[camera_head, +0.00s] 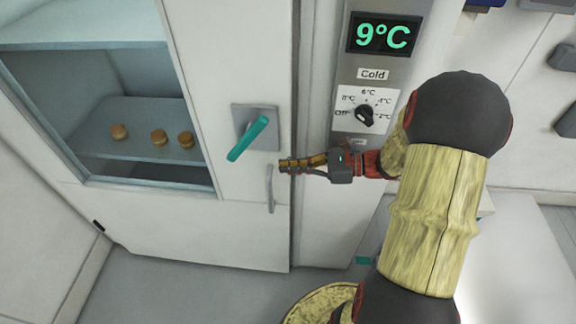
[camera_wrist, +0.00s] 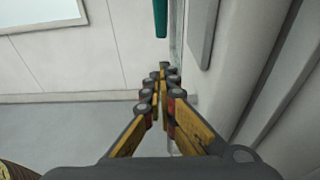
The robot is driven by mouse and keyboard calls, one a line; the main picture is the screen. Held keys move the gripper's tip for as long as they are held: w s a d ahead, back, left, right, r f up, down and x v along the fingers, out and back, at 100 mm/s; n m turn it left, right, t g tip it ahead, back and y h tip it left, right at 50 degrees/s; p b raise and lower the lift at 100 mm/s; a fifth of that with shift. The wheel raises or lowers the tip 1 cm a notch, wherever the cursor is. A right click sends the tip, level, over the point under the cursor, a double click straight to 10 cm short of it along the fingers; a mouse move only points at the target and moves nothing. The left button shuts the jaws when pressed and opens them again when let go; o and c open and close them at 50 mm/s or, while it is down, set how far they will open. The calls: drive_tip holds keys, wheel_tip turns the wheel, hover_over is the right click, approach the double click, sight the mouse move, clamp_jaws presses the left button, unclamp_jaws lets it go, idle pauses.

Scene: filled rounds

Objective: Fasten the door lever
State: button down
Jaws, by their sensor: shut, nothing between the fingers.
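The teal door lever (camera_head: 248,138) sits on a grey square plate (camera_head: 270,113) on the white cabinet door (camera_head: 225,50). It slants from upper right down to lower left. The lever's end also shows at the top of the wrist view (camera_wrist: 160,18). My gripper (camera_head: 286,166) is below and right of the lever, beside the upper end of the grey pull handle (camera_head: 270,190). Its fingers are shut with nothing between them, as the wrist view (camera_wrist: 164,72) shows. I cannot tell whether the fingers touch the handle. The door looks closed or nearly so.
A control panel (camera_head: 345,75) right of the door has a display (camera_head: 383,36) reading 9°C and a black dial (camera_head: 365,115). Floor (camera_head: 180,285) is clear in front of the door.

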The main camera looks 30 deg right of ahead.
drive_tip(key=w+a+r+b, duration=0.1)
drive_tip(key=w+a, duration=0.4)
drive_tip(key=a, duration=0.3)
drive_tip(key=shift+w+b, duration=0.3)
drive_tip(key=shift+w, duration=0.1)
